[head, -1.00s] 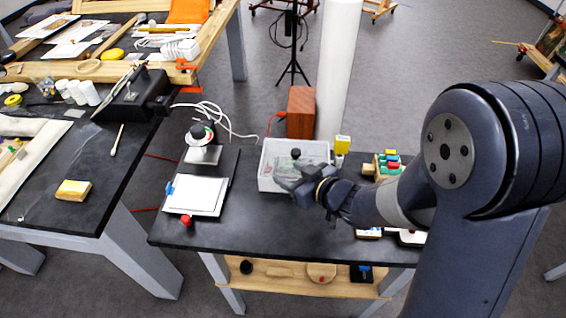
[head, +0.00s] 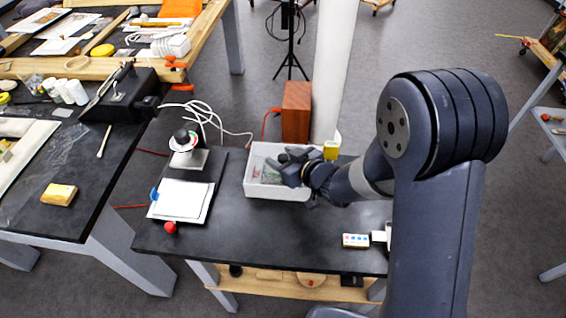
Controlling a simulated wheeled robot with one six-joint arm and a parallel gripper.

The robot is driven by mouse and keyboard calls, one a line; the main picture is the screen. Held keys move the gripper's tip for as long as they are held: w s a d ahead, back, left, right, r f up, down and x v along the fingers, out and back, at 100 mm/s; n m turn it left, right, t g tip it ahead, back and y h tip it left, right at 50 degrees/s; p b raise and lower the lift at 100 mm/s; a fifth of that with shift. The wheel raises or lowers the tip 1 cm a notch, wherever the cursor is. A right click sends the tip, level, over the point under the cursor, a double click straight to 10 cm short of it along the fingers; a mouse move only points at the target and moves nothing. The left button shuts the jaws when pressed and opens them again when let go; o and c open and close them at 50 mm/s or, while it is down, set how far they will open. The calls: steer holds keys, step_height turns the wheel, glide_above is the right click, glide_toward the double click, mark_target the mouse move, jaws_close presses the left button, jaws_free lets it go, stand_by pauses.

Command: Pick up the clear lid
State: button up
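A white open-topped-looking box (head: 254,188) stands at the back of the black table, with greenish contents showing inside. The clear lid is hard to make out: I cannot tell whether it still lies on the box or is raised at the gripper, and its dark knob cannot be told from the fingers. My gripper (head: 282,168) reaches in from the right over the box's right half and hides part of it. The fingers are dark and small, and their gap is unclear.
A yellow block (head: 332,149) stands right of the box, close to my wrist. A wooden block (head: 296,112) and a white column (head: 332,60) stand behind it. A white pad (head: 181,200) and a red knob (head: 170,228) lie left. The table front is mostly clear.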

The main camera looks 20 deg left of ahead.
steer(key=c, duration=1)
steer(key=shift+c, duration=0.2)
steer(key=shift+r, duration=0.1)
